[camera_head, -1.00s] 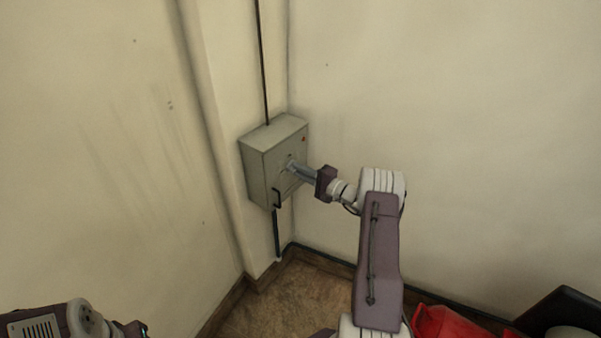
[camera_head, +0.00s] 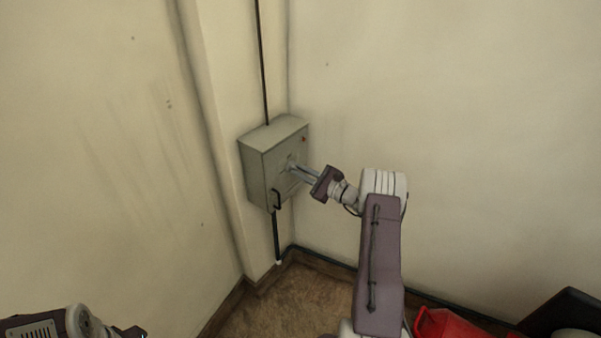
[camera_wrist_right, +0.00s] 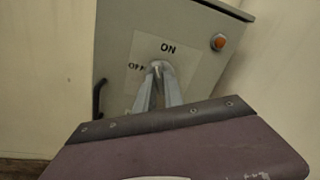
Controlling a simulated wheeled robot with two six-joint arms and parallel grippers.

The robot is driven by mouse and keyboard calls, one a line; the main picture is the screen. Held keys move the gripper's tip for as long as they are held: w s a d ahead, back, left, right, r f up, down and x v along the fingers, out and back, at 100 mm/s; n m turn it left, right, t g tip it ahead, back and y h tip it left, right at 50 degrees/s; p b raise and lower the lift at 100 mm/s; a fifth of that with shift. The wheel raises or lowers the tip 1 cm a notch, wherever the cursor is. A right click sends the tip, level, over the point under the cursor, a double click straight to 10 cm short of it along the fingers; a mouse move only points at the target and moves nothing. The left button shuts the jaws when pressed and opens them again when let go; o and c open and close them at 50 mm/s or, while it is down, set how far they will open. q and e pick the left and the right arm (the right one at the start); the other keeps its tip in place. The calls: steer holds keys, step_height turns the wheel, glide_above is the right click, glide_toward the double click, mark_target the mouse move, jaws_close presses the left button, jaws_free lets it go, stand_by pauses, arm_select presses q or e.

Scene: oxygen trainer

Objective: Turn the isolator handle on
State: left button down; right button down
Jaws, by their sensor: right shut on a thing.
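The grey isolator box (camera_head: 262,168) is fixed on the wall in the corner. Its front has a white plate (camera_wrist_right: 185,56) lettered ON at the top and OFF at the left. The small grey isolator handle (camera_wrist_right: 157,66) is at the plate, largely hidden by my fingertips. My right gripper (camera_head: 291,167) is shut on it; its fingers also show in the right wrist view (camera_wrist_right: 158,72), rolled over at an angle. Which mark the handle points to is hard to tell. My left gripper (camera_head: 138,332) is barely in view at the bottom left, away from the box.
An orange-red lamp (camera_wrist_right: 219,41) is at the box's upper right. A black pull handle (camera_head: 276,199) is at its lower left edge. A dark conduit (camera_head: 262,65) runs up the wall above. A red object (camera_head: 450,327) stands at the bottom right. The air before the box is otherwise clear.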

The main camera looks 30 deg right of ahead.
steer(key=m, duration=0.5)
steer(key=shift+m+p, duration=0.3)
steer(key=shift+p, duration=0.05)
steer(key=shift+m, duration=0.3)
steer(key=c, duration=1.4)
jaws_free()
steer(key=shift+c, duration=0.2)
steer(key=v, duration=0.9)
